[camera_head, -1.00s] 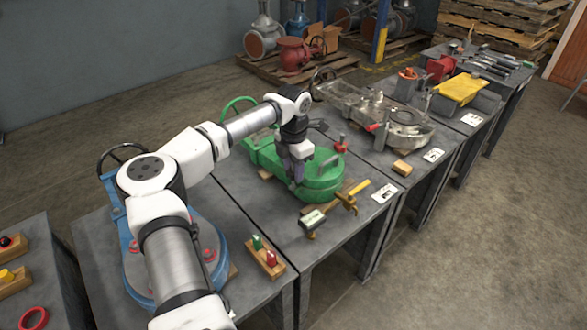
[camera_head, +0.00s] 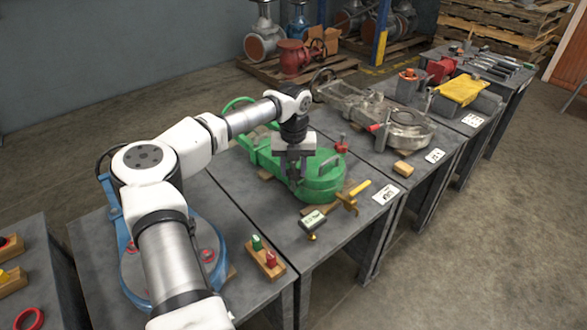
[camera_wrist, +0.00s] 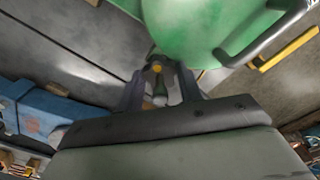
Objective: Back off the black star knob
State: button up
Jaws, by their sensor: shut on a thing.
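The green valve body (camera_head: 322,183) lies on the middle table, and its round green flange (camera_wrist: 195,25) fills the top of the wrist view. My gripper (camera_head: 294,182) points down at the near left side of this body. In the wrist view my gripper (camera_wrist: 157,78) has its two fingers close together on a small dark part with a yellow-orange centre, which I take as the black star knob (camera_wrist: 156,68). The fingers hide most of the knob, so its star outline is not clear. In the head view it is hidden behind the fingers.
A yellow-handled brass valve (camera_head: 348,199) and a small tagged gauge (camera_head: 312,222) lie in front of the green body. A wooden block with green and red knobs (camera_head: 264,258) is at the near edge. A grey valve body (camera_head: 402,132) stands on the table behind.

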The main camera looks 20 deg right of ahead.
jog(key=n, duration=0.4)
jog(key=shift+n+b, duration=0.3)
jog(key=shift+b, duration=0.05)
jog(key=n, duration=0.3)
jog(key=shift+n+b, duration=0.35)
jog(key=shift+n, duration=0.05)
jog(key=n+b, duration=0.1)
jog(key=n, duration=0.3)
jog(key=shift+n+b, duration=0.45)
jog(key=shift+n, duration=1.55)
jog(key=o, duration=1)
